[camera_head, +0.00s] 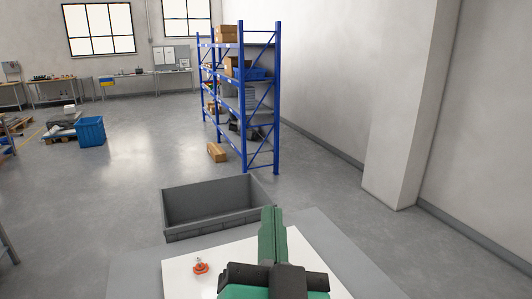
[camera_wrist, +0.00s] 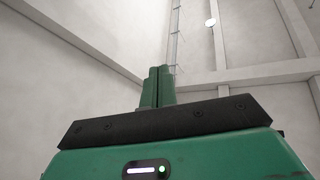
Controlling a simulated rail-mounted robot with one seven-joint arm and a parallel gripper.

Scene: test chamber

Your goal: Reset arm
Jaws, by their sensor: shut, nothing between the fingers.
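My gripper (camera_head: 273,222) shows in the head view above the right part of a white board, its green fingers together and pointing away from me. In the wrist view my gripper (camera_wrist: 157,72) also has its two green fingers closed against each other, with nothing between them. The wrist view looks up at pale walls and the ceiling, so no table surface shows there.
A small orange-red object (camera_head: 201,266) sits on the white board (camera_head: 180,284), left of my gripper. A grey open bin (camera_head: 199,231) stands just behind the board. Farther off are a blue shelf rack (camera_head: 243,110), a cardboard box (camera_head: 216,152) and a blue crate (camera_head: 90,131). A wall pillar (camera_head: 401,110) rises at right.

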